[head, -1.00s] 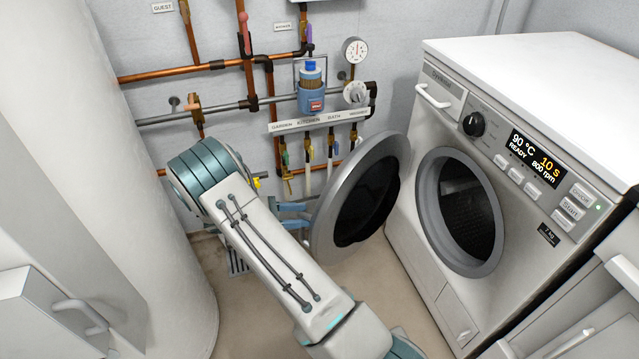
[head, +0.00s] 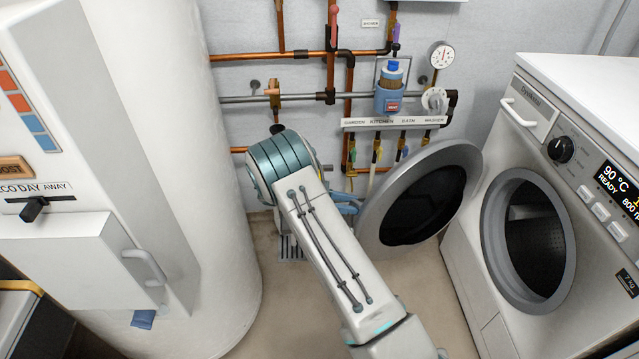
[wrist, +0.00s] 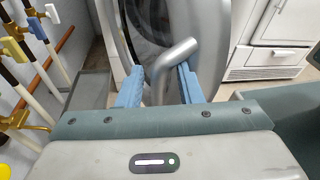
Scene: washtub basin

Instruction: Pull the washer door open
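The washer (head: 560,190) stands at the right, with its round drum opening (head: 527,240) uncovered. Its round grey door (head: 425,205) with dark glass stands swung wide open to the left of the opening. My gripper (head: 346,203) is at the door's outer left side, partly hidden behind my arm in the head view. In the wrist view my gripper (wrist: 158,70) has its two blue fingers well apart, on either side of the grey door handle (wrist: 176,58). The handle lies nearer the right finger; whether it touches is unclear.
A white cylindrical tank (head: 215,200) with a control box (head: 80,265) stands at the left. Copper pipes and valves (head: 400,122) line the back wall close behind my arm. A floor drain (head: 291,247) lies beside the tank. Floor below the door is clear.

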